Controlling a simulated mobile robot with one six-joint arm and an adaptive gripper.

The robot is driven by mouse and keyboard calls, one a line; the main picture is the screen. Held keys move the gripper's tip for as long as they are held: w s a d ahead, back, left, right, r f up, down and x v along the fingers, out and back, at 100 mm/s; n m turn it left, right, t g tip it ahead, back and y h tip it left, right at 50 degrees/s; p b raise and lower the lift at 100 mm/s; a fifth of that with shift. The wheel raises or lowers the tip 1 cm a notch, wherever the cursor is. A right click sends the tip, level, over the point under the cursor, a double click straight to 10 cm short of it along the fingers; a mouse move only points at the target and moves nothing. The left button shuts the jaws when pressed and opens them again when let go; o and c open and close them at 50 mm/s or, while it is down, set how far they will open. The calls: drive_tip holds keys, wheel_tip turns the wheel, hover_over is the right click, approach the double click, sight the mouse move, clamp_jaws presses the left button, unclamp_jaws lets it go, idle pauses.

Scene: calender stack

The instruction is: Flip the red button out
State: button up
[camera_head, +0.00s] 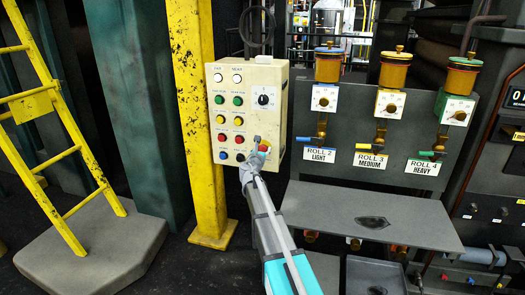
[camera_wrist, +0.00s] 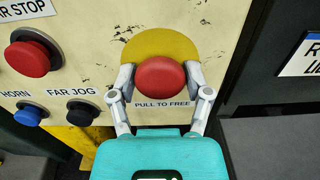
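The red button (camera_wrist: 160,77) is a round mushroom-shaped knob on a yellow disc (camera_wrist: 160,44), above a label reading "PULL TO FREE" in the wrist view. It sits at the lower right of the cream control box (camera_head: 230,76), where the head view shows it partly hidden by my gripper (camera_head: 254,157). In the wrist view the two fingers of my gripper (camera_wrist: 160,82) stand on the left and right sides of the red button, close against it. Whether both fingers press on it is hard to tell.
Another red button (camera_wrist: 28,58), a blue button (camera_wrist: 30,115) and a black button (camera_wrist: 82,112) lie left of my gripper. A yellow post (camera_head: 196,110) stands left of the box. A grey shelf (camera_head: 330,210) juts out at the right, below the roll oilers.

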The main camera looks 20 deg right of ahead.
clamp_jaws()
drive_tip(key=shift+v, duration=1.05)
drive_tip(key=o, duration=0.6)
unclamp_jaws()
drive_tip(key=v, duration=1.2)
